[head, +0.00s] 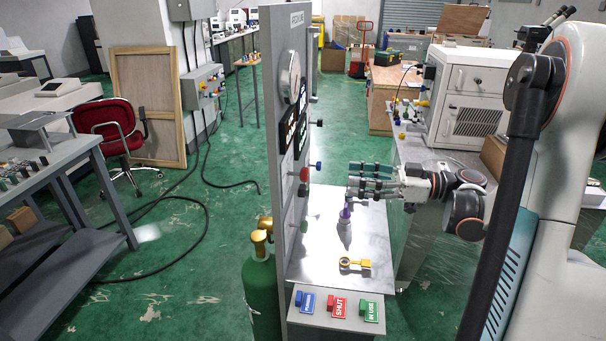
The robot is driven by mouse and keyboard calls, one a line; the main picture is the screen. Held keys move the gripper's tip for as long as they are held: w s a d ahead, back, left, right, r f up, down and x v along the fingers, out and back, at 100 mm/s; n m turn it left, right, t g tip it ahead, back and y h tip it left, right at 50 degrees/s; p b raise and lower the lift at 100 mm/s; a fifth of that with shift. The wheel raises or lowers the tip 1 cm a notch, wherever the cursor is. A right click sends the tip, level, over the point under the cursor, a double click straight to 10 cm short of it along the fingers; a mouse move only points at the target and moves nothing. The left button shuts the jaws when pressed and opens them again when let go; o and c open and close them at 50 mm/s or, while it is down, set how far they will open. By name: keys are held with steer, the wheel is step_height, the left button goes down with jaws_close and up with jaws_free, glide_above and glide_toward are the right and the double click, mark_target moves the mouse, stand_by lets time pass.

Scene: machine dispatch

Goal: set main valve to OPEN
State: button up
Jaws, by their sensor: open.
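A grey upright panel (276,130), lettered along its top, is seen nearly edge-on left of my gripper. On its right face are a dark knob (319,123), a blue knob (317,165) and a red knob (304,174). I cannot tell which is the main valve or how it is set; its markings are too oblique to read. My gripper (352,181) is open and empty, its fingers pointing left at the panel. In this view the fingers are right of the blue and red knobs, apart from them.
Below my gripper, a metal shelf (313,254) holds a purple-topped bottle (344,231) and a yellow tag-like piece (355,263). Blue, red SHUT (338,305) and green IN USE (371,311) tags sit at its front. A white machine (470,100) is at right.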

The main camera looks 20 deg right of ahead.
mark_target(304, 174)
steer(key=b+x, duration=0.2)
steer(key=x, duration=1.1)
steer(key=shift+c, duration=0.6)
steer(key=c, duration=1)
